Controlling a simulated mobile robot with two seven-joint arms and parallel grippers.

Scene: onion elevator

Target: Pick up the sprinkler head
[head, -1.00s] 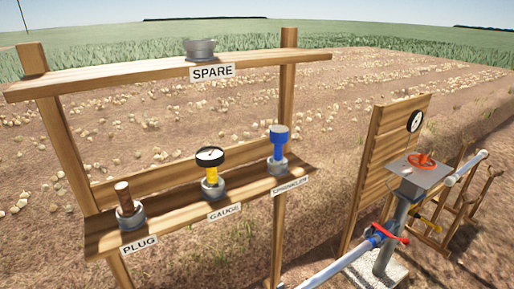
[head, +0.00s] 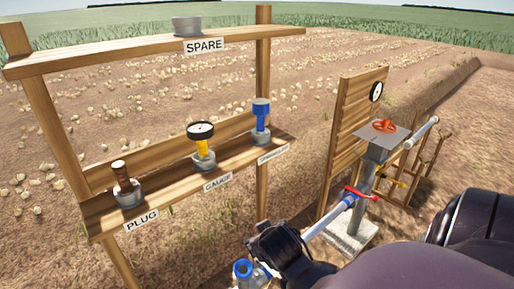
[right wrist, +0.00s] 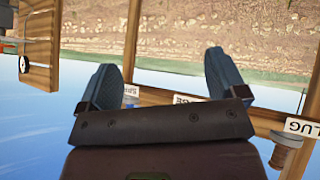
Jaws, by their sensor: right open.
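The sprinkler head (head: 261,118) is blue and stands upright in a grey holder at the right end of the lower shelf, above its label (head: 273,152). My right arm comes in from the lower right of the head view, with its dark wrist end low and in front of the shelf, apart from the sprinkler head. In the right wrist view, my right gripper (right wrist: 161,80) has its two blue-grey fingers wide apart with nothing between them. My left gripper is not in view.
The gauge (head: 201,142) and brown plug (head: 122,180) share the lower shelf (head: 100,222). A grey piece (head: 187,26) sits on the SPARE shelf. A wooden post (head: 263,190) stands by the sprinkler head.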

